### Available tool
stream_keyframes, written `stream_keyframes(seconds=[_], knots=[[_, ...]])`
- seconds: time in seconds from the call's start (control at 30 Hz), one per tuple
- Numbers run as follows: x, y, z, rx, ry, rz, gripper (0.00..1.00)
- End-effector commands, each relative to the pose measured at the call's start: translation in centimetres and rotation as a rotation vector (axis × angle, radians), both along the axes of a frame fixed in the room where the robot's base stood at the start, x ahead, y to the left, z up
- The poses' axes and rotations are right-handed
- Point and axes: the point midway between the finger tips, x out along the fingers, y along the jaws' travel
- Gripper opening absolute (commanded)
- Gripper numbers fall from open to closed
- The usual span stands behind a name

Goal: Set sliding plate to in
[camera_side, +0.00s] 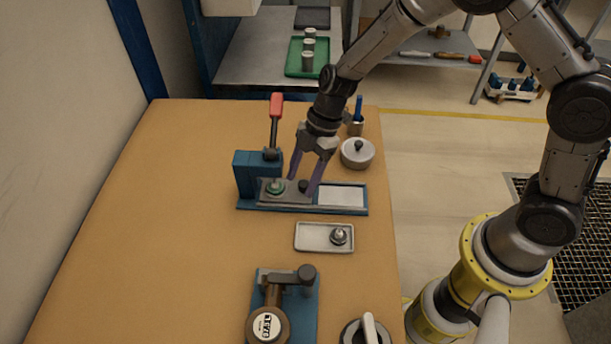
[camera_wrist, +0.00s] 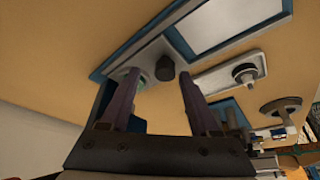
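The sliding plate (camera_side: 289,198) is a grey slab on the left part of the blue-edged base of a press fixture (camera_side: 257,165), against the blue block with the red-handled lever. It carries a green round piece (camera_side: 274,187) at its left and a dark knob (camera_side: 304,186) at its right. My gripper (camera_side: 301,184) reaches down over the plate, its two purple fingers apart on either side of the knob. In the wrist view the knob (camera_wrist: 164,68) shows between the open fingers (camera_wrist: 158,72), with gaps; contact is not clear. The green piece is partly hidden there by a finger.
A white panel (camera_side: 341,195) fills the base's right part. A white tray with a small metal part (camera_side: 338,236) lies in front. A lidded round pot (camera_side: 357,152) stands behind right. A gauge device (camera_side: 268,325) is near the front. The table's left side is clear.

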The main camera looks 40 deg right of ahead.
Motion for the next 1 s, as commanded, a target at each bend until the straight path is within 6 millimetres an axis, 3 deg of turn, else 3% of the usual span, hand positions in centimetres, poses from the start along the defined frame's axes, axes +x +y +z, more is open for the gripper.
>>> stream_keyframes(seconds=[0.37, 1.0], knots=[[-0.2, -0.4, 0.6, 0.000, 0.005, 0.001, 0.62], [-0.1, -4.9, 11.5, -0.001, 0.001, -0.001, 0.62]])
